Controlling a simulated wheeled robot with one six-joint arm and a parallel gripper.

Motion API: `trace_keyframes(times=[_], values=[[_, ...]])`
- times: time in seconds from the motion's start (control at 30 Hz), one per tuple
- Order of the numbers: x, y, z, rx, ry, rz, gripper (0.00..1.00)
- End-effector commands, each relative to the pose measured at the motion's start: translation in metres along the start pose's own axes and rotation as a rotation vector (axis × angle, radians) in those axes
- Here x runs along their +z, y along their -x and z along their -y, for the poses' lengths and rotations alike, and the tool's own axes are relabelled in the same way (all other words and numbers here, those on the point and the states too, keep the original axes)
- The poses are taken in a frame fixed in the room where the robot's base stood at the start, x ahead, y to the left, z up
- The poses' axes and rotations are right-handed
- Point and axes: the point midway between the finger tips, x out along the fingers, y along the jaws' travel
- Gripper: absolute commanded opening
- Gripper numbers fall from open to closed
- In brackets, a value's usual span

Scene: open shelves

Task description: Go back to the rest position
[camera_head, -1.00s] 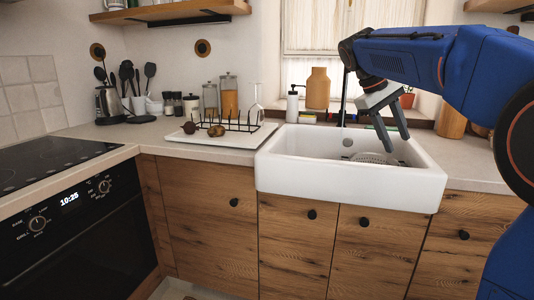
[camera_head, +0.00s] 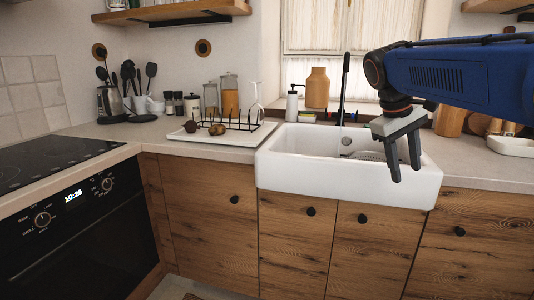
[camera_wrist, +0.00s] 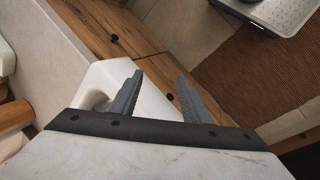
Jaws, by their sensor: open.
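My gripper (camera_head: 405,160) is open and empty in the head view. Its two grey fingers point down in front of the right part of the white sink (camera_head: 290,176). My blue arm comes in from the right edge. In the wrist view the two fingers of my gripper (camera_wrist: 158,95) stand apart with nothing between them. The white sink's corner (camera_wrist: 110,75) shows behind the fingers, with the wooden cabinet fronts and the floor beyond.
A drying rack (camera_head: 228,124) on a white tray, with two round brown items, stands left of the sink. A black faucet (camera_head: 344,85) rises behind the sink. The black oven (camera_head: 75,230) and hob are at left. A brown rug (camera_wrist: 250,70) lies on the floor.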

Motion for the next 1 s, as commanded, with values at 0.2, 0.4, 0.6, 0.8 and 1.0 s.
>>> trace_keyframes(times=[0.2,0.4,0.6,0.8,1.0], values=[[0.052,-0.031,0.040,-0.063,-0.066,-0.097,0.43],[0.094,-0.064,0.082,-0.126,-0.137,-0.183,0.43],[0.134,-0.102,0.125,-0.190,-0.222,-0.264,0.43],[0.167,-0.142,0.166,-0.250,-0.310,-0.338,0.43],[0.184,-0.168,0.191,-0.287,-0.369,-0.379,0.43]])
